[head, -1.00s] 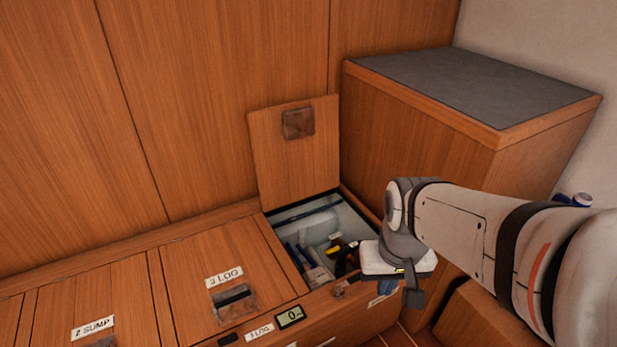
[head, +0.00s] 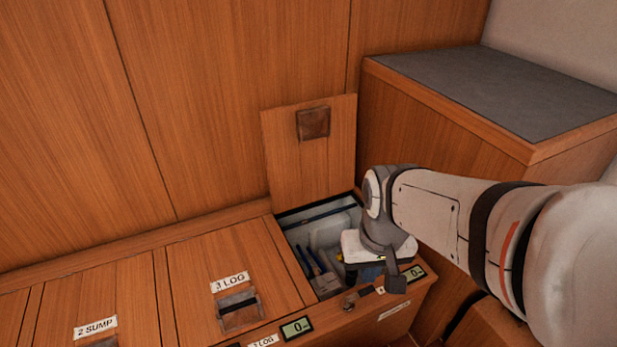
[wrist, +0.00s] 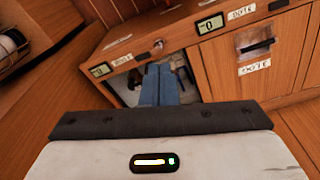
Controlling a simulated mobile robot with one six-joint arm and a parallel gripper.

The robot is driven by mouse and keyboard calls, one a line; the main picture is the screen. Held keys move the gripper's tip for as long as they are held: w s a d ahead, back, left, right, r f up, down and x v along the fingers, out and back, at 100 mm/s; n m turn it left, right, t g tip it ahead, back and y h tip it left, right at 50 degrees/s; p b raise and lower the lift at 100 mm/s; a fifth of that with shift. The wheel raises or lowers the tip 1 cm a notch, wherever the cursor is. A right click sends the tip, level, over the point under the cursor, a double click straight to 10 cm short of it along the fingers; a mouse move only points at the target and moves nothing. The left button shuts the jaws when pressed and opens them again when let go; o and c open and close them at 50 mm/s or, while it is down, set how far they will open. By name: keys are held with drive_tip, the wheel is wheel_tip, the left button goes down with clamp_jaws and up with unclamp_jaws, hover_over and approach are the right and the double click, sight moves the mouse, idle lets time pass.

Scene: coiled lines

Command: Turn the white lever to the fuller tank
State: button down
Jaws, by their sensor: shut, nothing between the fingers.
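My gripper (wrist: 161,84) shows in the wrist view as two blue fingers close together, shut and empty. They point toward the open locker (wrist: 196,75) and overlap its opening in that view. In the head view my wrist hangs over the right front part of the open locker (head: 290,222) and hides part of its inside. I cannot tell how deep the fingertips are. I cannot make out a white lever or any tank with a level in either view.
The wooden lid (head: 300,160) stands raised behind the opening. Blue-handled tools (head: 312,262) and a pale container (head: 328,232) lie inside. A tall grey-topped cabinet (head: 500,85) stands right.

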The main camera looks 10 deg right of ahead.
drive_tip(key=m+g+y+p, duration=0.2)
drive_tip(key=m+y+p, duration=0.15)
drive_tip(key=m, duration=1.15)
hover_over(318, 277)
drive_tip(key=s+d, duration=0.1)
drive_tip(key=d, duration=0.5)
wheel_tip(318, 277, down, 32)
drive_tip(key=f, duration=0.1)
drive_tip(key=shift+m+h, duration=0.35)
drive_tip(key=shift+m, duration=0.05)
drive_tip(key=b+x, duration=0.3)
drive_tip(key=x, duration=0.7)
drive_tip(key=shift+f+b, duration=0.3)
drive_tip(key=shift+b, duration=0.05)
